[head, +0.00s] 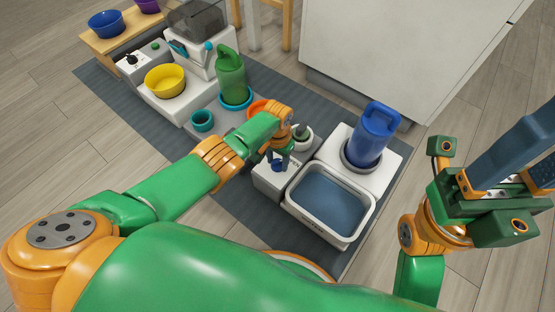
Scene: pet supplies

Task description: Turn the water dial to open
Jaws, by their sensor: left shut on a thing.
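The blue water dial (277,166) is on top of a white block beside the water basin (322,238). Dark lettering, partly hidden, is on the block just right of the dial. My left gripper (277,160) reaches down over the block and is shut on the dial, with its fingers covering much of it. The dial's exact angle cannot be read. The blue bottle (371,135) stands upright on the white base behind the basin. My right gripper (520,150) is at the far right, raised over the floor, its fingers apart and empty.
A green bottle (230,75), a teal cup (202,121) and a yellow bowl (165,80) stand left of my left forearm. An orange bowl (258,107) is close behind my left wrist. A white cabinet (400,50) stands behind. The floor at right is clear.

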